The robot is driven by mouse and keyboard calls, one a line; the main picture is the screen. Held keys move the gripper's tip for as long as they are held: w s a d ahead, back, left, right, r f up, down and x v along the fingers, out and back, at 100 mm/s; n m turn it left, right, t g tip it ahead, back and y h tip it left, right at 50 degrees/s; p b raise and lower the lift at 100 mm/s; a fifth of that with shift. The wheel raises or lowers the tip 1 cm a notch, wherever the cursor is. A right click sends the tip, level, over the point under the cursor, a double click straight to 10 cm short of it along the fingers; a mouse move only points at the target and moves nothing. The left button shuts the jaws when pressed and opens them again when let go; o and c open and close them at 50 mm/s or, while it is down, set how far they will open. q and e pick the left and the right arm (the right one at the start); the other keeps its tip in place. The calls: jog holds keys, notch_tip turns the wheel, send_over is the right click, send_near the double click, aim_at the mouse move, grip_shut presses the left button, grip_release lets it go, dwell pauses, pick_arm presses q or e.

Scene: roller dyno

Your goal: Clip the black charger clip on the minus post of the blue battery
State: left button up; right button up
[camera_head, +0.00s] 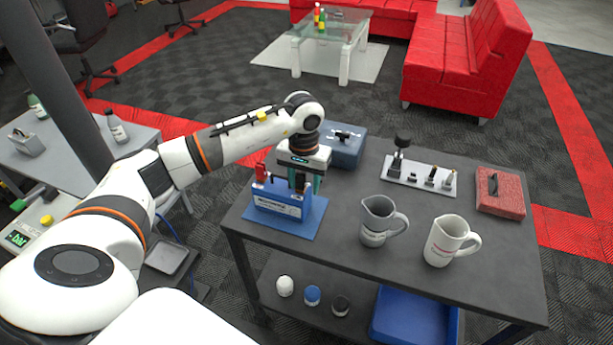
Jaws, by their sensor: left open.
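The blue battery (278,205) stands on a blue mat (303,229) at the left end of the dark table. A red clip (260,172) sits upright at the left of its top. My left gripper (303,186) points down over the right part of the battery top, with its fingers apart. A small dark shape shows between the fingers; it may be the black clip, but I cannot tell whether it touches the minus post. The post itself is hidden by the gripper. My right gripper is out of view.
A blue-grey box (347,151) stands behind the gripper. Two grey-white jugs, the left one (377,222) and the right one (447,241), stand at the front. A tray of tools (420,178) and a red block (500,195) are further right. The table centre is clear.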

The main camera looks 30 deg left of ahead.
pick_arm(q)
notch_tip(320, 180, up, 12)
jog(key=b, duration=0.2)
jog(key=shift+w, duration=0.1)
dwell(0.8)
